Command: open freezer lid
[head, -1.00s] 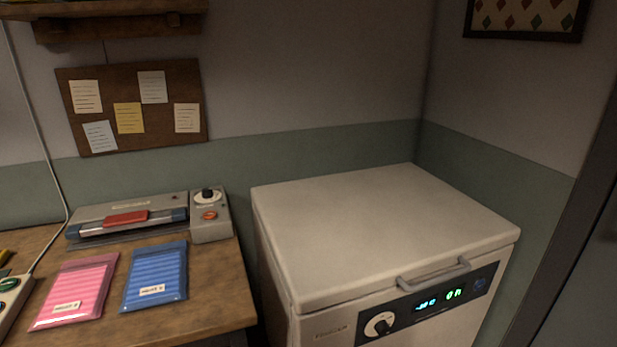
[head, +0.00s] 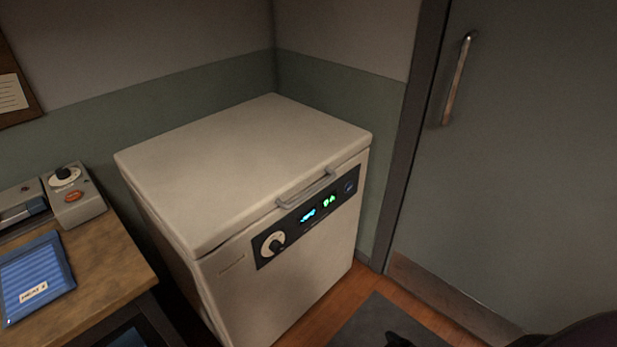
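A white chest freezer (head: 290,285) stands in the corner, in the middle of the head view. Its flat lid (head: 235,165) is shut. A grey bar handle (head: 306,188) sits on the lid's front edge, towards the right. Below it is a dark control panel (head: 308,214) with a round knob and lit blue and green digits. Neither of my grippers shows clearly. Dark shapes at the bottom right edge are too cut off to identify.
A wooden table (head: 110,265) with a blue packet (head: 35,268) and a grey device (head: 75,200) stands left of the freezer. A grey door (head: 510,170) with a bar handle (head: 458,80) is at the right. A dark mat (head: 385,322) lies on the wooden floor in front.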

